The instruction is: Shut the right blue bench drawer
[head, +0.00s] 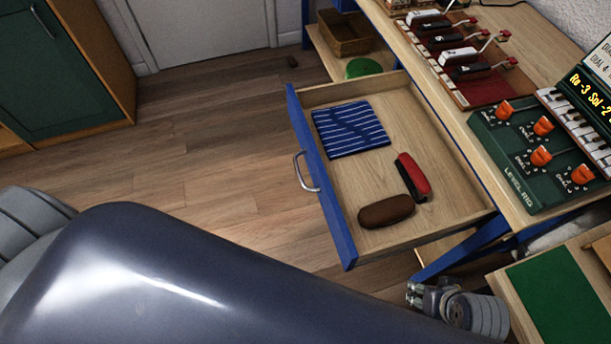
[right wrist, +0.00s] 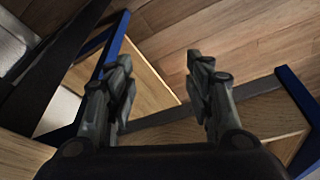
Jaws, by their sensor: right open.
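The right blue bench drawer (head: 440,190) is pulled well out from the bench, its blue front (head: 318,185) and silver handle (head: 304,172) facing left. Inside lie a folded blue striped cloth (head: 350,129), a red and black brush (head: 412,177) and a brown oval object (head: 386,211). My right gripper (head: 416,294) is beside the drawer's near side, apart from the handle. In the right wrist view it (right wrist: 160,85) is open and empty, with the drawer's blue front (right wrist: 297,105) at the right. My left gripper is not seen.
A blue bench leg (head: 465,247) stands near my right gripper. A green-topped surface (head: 560,295) is at lower right. Floor left of the drawer (head: 220,130) is clear.

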